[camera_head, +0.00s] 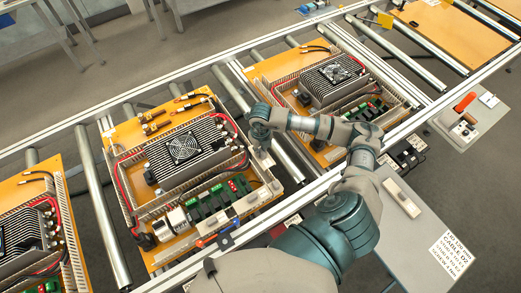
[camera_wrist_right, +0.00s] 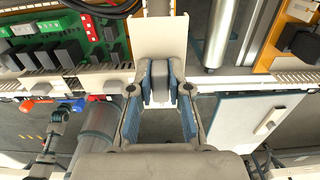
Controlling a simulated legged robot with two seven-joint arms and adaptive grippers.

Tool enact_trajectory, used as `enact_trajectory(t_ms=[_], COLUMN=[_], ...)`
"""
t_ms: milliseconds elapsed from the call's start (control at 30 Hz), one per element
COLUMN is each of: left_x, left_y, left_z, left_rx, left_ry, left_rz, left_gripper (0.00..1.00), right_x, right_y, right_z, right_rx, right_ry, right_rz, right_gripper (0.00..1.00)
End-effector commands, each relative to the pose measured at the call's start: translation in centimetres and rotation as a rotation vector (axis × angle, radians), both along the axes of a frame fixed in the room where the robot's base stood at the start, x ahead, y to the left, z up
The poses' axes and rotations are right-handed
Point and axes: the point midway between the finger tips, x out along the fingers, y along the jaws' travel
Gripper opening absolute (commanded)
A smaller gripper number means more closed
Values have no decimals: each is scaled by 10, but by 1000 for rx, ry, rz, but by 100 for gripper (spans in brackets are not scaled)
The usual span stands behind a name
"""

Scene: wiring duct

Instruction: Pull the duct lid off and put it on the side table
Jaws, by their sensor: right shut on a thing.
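The duct lid is a smooth cream strip (camera_wrist_right: 160,40). In the wrist view its near end lies between the fingertips of my right gripper (camera_wrist_right: 160,90), which is shut on it. In the head view my right gripper (camera_head: 260,138) is over the right edge of the middle panel, and a pale piece of the lid (camera_head: 263,160) shows just below it. Whether the lid is still seated on its duct is hard to tell. The grey side table (camera_head: 415,245) stands at the lower right, beyond the rail. My left gripper is not in view.
The middle panel (camera_head: 118,134) carries a finned fan unit (camera_head: 183,150), green terminal blocks (camera_head: 215,198) and slotted ducts. A similar panel lies to the right. The side table holds a small pale block (camera_head: 401,197) and a printed label (camera_head: 451,255); its front part is clear.

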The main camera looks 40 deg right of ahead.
Motion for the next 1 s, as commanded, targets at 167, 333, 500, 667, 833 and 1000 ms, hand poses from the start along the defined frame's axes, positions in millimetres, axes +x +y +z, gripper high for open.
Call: enact_trajectory(t_ms=[167, 333, 500, 667, 833, 1000], left_x=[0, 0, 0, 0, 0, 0], left_y=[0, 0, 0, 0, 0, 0], left_z=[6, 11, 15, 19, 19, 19], left_rx=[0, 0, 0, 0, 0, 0], left_ry=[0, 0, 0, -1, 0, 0], left_rz=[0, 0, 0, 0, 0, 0], left_gripper=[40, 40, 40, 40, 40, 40], right_x=[0, 0, 0, 0, 0, 0], right_y=[0, 0, 0, 0, 0, 0], right_z=[10, 17, 25, 31, 32, 32], right_rx=[0, 0, 0, 0, 0, 0], right_ry=[0, 0, -1, -1, -1, -1], right_rz=[0, 0, 0, 0, 0, 1], right_gripper=[0, 0, 0, 0, 0, 0])
